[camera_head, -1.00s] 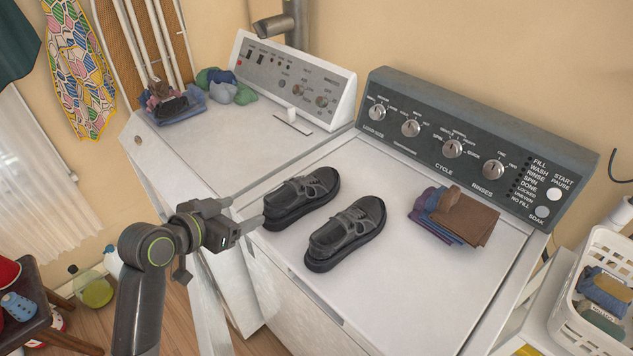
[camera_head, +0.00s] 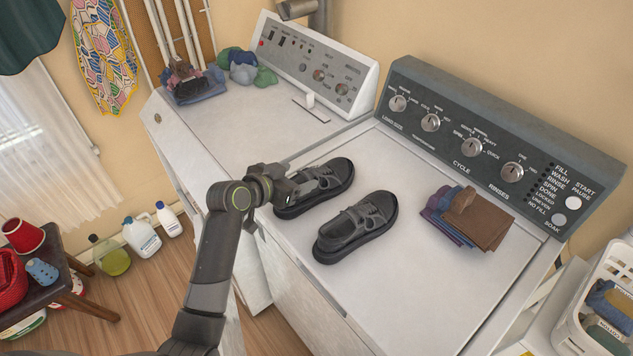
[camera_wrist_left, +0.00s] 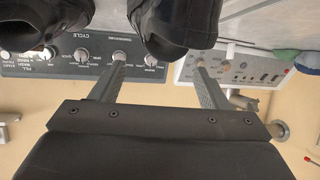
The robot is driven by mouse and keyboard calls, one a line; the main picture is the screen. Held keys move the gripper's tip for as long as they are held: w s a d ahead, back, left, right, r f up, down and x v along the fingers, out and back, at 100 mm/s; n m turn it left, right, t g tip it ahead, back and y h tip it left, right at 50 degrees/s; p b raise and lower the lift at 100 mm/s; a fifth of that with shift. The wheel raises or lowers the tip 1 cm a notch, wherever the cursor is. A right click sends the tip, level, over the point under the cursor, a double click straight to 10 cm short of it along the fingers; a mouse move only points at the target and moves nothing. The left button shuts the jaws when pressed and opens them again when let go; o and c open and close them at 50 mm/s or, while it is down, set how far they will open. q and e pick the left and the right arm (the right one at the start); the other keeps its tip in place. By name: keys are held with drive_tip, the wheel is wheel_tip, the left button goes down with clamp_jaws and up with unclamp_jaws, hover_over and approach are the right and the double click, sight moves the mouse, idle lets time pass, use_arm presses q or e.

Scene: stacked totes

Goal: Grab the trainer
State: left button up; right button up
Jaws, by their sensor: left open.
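Two dark grey trainers stand side by side on top of the white washer. The left trainer (camera_head: 335,175) is partly covered by my left gripper (camera_head: 300,184). The right trainer (camera_head: 357,228) is in full view. My left gripper is open, with its fingers pointing at the left trainer's heel end. In the left wrist view, which is upside down, the two open fingers (camera_wrist_left: 160,70) show with the left trainer (camera_wrist_left: 178,25) just beyond their tips. The right trainer (camera_wrist_left: 45,20) is at the upper left there. I cannot tell whether the fingers touch the trainer. My right gripper is not in view.
A folded cloth stack (camera_head: 470,217) lies right of the trainers on the washer (camera_head: 430,290). The control panel (camera_head: 490,140) rises behind. A dryer (camera_head: 235,120) with cloths stands at left. A white basket (camera_head: 590,300) is at far right.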

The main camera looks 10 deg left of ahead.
sight(303, 174)
use_arm(q)
drive_tip(key=shift+w+d+f, duration=0.3)
drive_tip(key=shift+w+d, duration=0.1)
drive_tip(key=shift+w, duration=0.15)
drive_tip(key=shift+w+d+f+p, duration=0.1)
drive_tip(key=shift+w+f+p, duration=0.1)
drive_tip(key=shift+w+p, duration=0.15)
drive_tip(key=w+f, duration=0.1)
drive_tip(key=w+d+f+p, duration=0.1)
drive_tip(key=shift+w, duration=0.3)
drive_tip(key=shift+w+d+f, duration=0.25)
drive_tip(key=shift+w+d, duration=0.05)
drive_tip(key=shift+w, duration=0.05)
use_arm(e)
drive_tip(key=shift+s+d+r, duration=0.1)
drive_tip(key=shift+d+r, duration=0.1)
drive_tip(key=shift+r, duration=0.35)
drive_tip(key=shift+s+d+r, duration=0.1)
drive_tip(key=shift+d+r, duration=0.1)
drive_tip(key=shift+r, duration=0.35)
use_arm(q)
drive_tip(key=c, duration=1.1)
drive_tip(key=shift+s, duration=0.1)
clamp_jaws()
drive_tip(key=shift+r, duration=0.15)
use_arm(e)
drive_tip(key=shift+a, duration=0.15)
